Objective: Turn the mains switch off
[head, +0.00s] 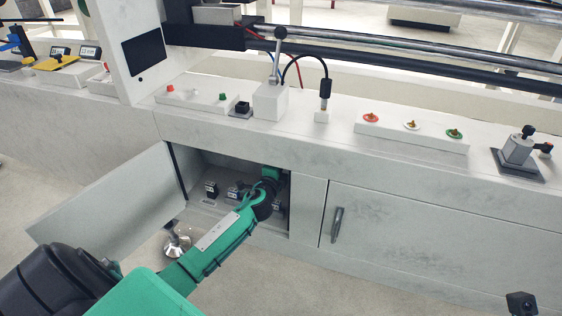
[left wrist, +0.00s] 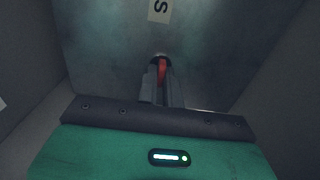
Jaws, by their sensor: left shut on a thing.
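The mains switch shows in the left wrist view as a red handle (left wrist: 162,68) in front of a grey metal panel. My left gripper (left wrist: 162,92) is shut on this red handle, its two grey fingers on either side of it. In the head view my left gripper (head: 271,176) is inside the open cabinet, at the right end of the opening. My own gripper and arm hide the switch there. Its exact position, on or off, cannot be told.
The cabinet door (head: 105,203) stands open to the left. Small dark devices (head: 211,188) sit on the cabinet floor. A closed door with a handle (head: 337,225) is to the right. Above are a white box with a lever (head: 270,101) and a strip of colored buttons (head: 411,136).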

